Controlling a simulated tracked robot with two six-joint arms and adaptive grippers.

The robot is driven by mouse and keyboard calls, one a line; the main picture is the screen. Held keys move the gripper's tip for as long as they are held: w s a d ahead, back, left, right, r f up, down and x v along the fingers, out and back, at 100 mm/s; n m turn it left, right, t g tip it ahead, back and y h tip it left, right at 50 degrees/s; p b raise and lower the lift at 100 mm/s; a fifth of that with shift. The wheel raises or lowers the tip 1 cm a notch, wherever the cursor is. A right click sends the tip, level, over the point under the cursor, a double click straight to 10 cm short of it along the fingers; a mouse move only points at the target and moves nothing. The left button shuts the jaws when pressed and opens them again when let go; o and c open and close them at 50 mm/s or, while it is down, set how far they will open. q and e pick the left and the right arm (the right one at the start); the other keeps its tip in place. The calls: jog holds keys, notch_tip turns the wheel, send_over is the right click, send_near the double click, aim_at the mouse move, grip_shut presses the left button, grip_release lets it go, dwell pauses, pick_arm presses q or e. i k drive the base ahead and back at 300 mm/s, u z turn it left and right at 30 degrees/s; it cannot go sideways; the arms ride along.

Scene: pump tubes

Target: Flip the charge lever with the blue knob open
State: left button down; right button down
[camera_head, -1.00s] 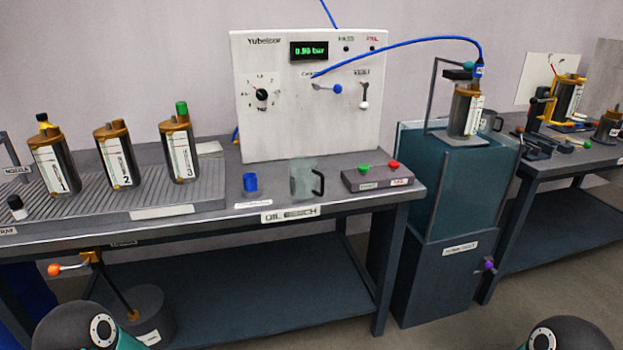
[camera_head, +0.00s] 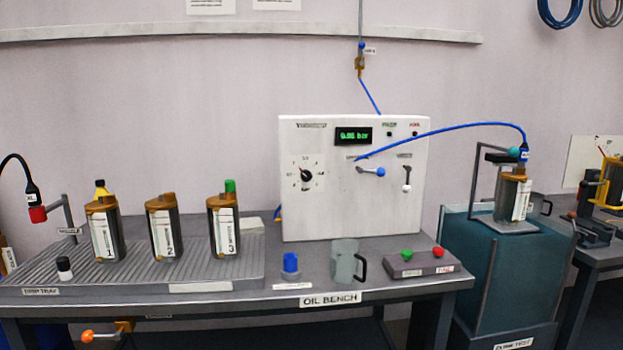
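The charge lever with the blue knob (camera_head: 380,172) is on the front of the white panel (camera_head: 325,215), right of the round dial. Its short light handle points right, close to level, with the knob at its right end. A blue hose passes just above it. The small label above the lever is too blurred to read. The display (camera_head: 353,136) on the panel reads about 0.96 bar in green. Neither of my grippers shows in the head view now.
On the bench (camera_head: 330,299) stand three numbered canisters, a blue cap (camera_head: 290,263), a clear jug (camera_head: 345,262) and a button box (camera_head: 419,262) with green and red buttons. A second lever with a white knob (camera_head: 407,188) is right of the blue one. A tank (camera_head: 500,265) stands right.

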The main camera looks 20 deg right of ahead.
aim_at(380, 173)
jog(key=z, duration=0.95)
jog(key=i, duration=0.1)
jog(key=u, duration=1.8)
jog(key=k, duration=0.35)
jog(key=z, duration=0.4)
jog(key=k, duration=0.95)
jog(key=z, duration=0.75)
jog(key=i, duration=1.8)
jog(key=u, duration=0.25)
